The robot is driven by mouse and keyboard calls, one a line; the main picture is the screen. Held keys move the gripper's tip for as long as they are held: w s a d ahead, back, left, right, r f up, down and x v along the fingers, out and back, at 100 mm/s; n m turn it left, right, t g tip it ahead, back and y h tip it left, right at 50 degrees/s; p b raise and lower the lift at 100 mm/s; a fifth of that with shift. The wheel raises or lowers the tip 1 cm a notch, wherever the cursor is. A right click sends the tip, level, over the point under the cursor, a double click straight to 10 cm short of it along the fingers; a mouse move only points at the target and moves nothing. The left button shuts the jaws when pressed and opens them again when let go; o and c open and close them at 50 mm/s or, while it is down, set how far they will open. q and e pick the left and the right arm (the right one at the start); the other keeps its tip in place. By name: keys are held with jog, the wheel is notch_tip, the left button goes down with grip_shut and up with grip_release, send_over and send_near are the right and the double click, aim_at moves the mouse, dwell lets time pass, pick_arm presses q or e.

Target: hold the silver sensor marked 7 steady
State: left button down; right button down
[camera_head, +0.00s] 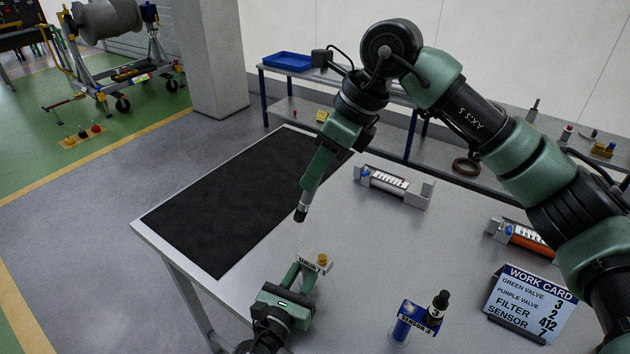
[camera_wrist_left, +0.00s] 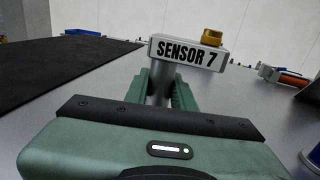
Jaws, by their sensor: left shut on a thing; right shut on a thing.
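The silver sensor marked 7 (camera_wrist_left: 190,53) has a grey block head with a SENSOR 7 label and a gold cap on top. Its stem stands between the green fingers of my left gripper (camera_wrist_left: 162,92), which is shut on it. In the head view the sensor (camera_head: 312,264) is upright at the table's near left part, with my left gripper (camera_head: 305,275) around it from below. Whether its foot touches the table is hidden. My right gripper (camera_head: 310,190) is shut on a short dark cylinder with a silver band (camera_head: 301,212), pointing down above and behind the sensor, apart from it.
A blue SENSOR 3 unit (camera_head: 401,328) stands right of my left gripper, near a work card (camera_head: 528,303) reading sensor 7. A grey cradle (camera_head: 393,187) and another holding an orange part (camera_head: 520,238) lie farther back. A black mat (camera_head: 240,200) covers the table's left.

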dwell(0.4)
pick_arm(q)
jog(key=c, duration=1.1)
grip_release()
jog(key=v, duration=1.2)
jog(key=shift+s, duration=0.15)
